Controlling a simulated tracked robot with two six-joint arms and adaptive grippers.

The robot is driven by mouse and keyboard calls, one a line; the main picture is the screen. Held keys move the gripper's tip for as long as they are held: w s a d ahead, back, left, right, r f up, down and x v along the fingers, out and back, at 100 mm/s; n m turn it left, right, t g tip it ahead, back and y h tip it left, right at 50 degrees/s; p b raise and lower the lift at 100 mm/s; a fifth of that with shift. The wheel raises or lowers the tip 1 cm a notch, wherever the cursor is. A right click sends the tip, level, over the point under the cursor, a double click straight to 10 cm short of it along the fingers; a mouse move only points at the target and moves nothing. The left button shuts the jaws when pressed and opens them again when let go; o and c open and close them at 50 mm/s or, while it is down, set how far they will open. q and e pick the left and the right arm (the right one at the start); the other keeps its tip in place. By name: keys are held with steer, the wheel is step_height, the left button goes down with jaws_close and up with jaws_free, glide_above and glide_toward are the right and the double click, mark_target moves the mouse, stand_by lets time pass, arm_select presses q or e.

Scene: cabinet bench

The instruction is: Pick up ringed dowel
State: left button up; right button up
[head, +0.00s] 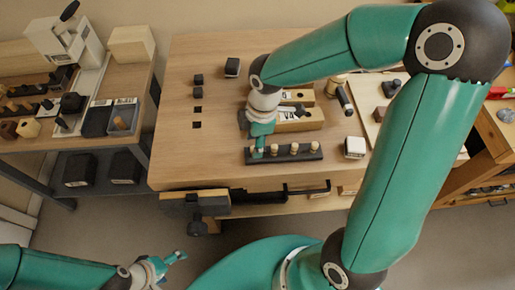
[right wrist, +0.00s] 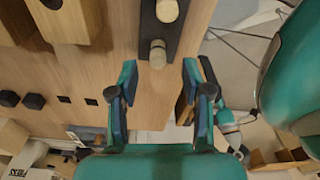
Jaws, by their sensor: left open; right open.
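A dark rack (head: 285,154) near the front edge of the bench holds several pale wooden dowels (head: 294,148) upright in a row. In the right wrist view the rack (right wrist: 150,28) shows two dowels. The nearer dowel (right wrist: 157,54) looks to have a band or ring, but I cannot tell surely. My right gripper (head: 257,151) is over the rack's left end, and in its wrist view the open fingers (right wrist: 158,78) stand apart, just short of that dowel, with nothing between them. My left gripper (head: 178,258) is open and empty, low in front of the bench.
Wooden blocks with holes (head: 297,121) stand behind the rack. A white-faced block (head: 355,147) sits to its right, and a black-headed mallet-like tool (head: 344,98) farther back. A vise (head: 195,205) is at the bench's front left. The bench's left part (head: 190,155) is mostly clear.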

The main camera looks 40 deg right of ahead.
steer(key=shift+a+f, duration=0.15)
steer(key=shift+f, duration=1.75)
steer(key=c, duration=0.8)
